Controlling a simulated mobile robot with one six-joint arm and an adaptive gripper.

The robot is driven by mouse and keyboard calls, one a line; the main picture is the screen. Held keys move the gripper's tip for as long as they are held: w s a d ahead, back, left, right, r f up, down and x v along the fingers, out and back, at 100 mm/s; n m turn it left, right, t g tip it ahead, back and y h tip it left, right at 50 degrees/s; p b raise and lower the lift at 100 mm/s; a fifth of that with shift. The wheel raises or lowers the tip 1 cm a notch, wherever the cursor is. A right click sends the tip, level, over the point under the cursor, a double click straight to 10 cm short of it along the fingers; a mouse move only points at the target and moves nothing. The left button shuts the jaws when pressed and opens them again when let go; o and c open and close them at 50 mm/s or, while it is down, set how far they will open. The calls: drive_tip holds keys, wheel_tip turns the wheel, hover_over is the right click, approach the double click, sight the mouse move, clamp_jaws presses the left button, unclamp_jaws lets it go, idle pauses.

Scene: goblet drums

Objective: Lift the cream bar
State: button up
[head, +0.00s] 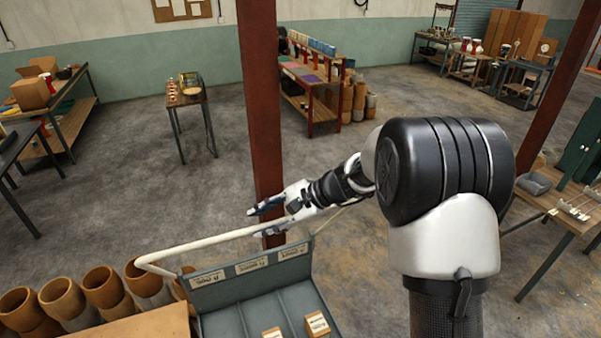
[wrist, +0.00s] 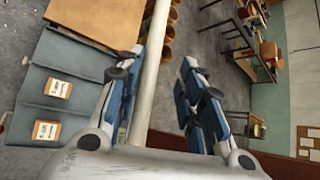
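The cream bar (head: 205,242) is a long rounded rail that bends down at its left end, along the top of a grey-blue divided bin (head: 235,294). In the wrist view the cream bar (wrist: 153,75) runs lengthwise between my fingers, nearer the left one. My gripper (head: 262,222) is at the right part of the bar, with one finger on each side. In the wrist view my gripper (wrist: 158,88) is open, with a clear gap between the bar and the right finger. Whether the left finger touches the bar cannot be told.
The bin has labelled compartments with small labelled boxes (head: 317,323). Several brown drum bodies (head: 103,287) stand left of it beside a wooden board (head: 140,325). A dark red post (head: 262,100) rises just behind my gripper. Open concrete floor (head: 130,190) lies beyond.

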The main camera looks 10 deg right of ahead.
drive_tip(key=w+d+r+p, duration=0.2)
drive_tip(key=w+d+r, duration=0.2)
drive_tip(key=d+r, duration=0.8)
drive_tip(key=shift+w+r, duration=0.35)
drive_tip(key=shift+w, duration=0.05)
idle(1.1)
idle(0.4)
